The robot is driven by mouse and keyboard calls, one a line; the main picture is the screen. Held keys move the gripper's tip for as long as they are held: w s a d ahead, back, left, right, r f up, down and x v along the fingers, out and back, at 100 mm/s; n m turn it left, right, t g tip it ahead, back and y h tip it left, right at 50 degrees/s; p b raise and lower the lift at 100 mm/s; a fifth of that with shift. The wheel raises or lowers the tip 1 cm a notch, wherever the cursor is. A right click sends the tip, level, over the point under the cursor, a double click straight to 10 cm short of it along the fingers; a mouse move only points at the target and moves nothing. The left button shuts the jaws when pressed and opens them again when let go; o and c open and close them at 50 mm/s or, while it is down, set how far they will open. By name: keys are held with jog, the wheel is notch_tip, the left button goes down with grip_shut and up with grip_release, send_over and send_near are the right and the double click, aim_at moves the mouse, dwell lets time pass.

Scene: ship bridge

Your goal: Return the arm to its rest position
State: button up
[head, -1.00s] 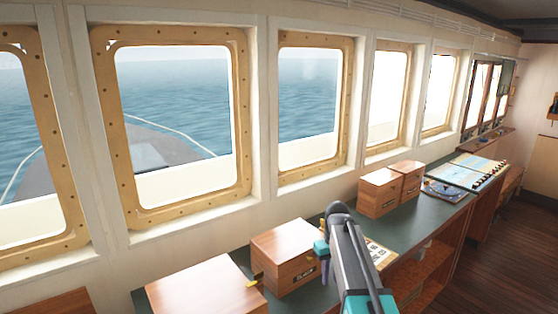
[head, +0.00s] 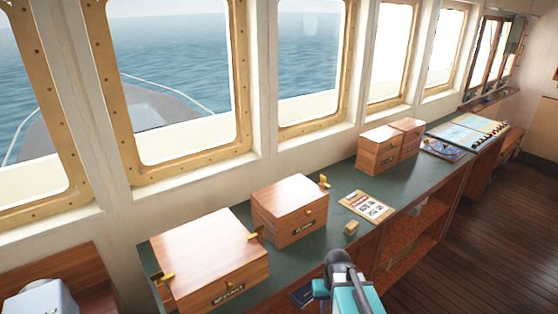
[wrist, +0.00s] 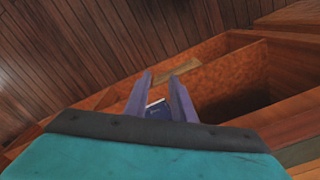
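My arm's teal and grey part (head: 350,285) shows at the bottom middle of the head view, in front of the green-topped counter. My gripper (wrist: 160,77) shows in the wrist view as two purple-grey fingers with a gap between them. It is open and holds nothing. A dark blue book (wrist: 158,110) shows beyond and between the fingers, apart from them as far as I can tell. The fingers are not visible in the head view.
Open shelves lie below. Wooden floor (head: 470,240) at right is clear.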

jog(key=s+f+g+b, duration=0.3)
jog(key=s+f+b, duration=0.4)
jog(key=s+f, duration=0.7)
jog(key=s+f+g+b, duration=0.2)
jog(key=s+f+b, duration=0.4)
jog(key=s+f, duration=0.8)
notch_tip(320, 180, down, 5)
jog(key=shift+f+g+b, duration=0.2)
jog(key=shift+g+b, duration=0.15)
jog(key=shift+g, duration=0.05)
jog(key=shift+o, duration=1.1)
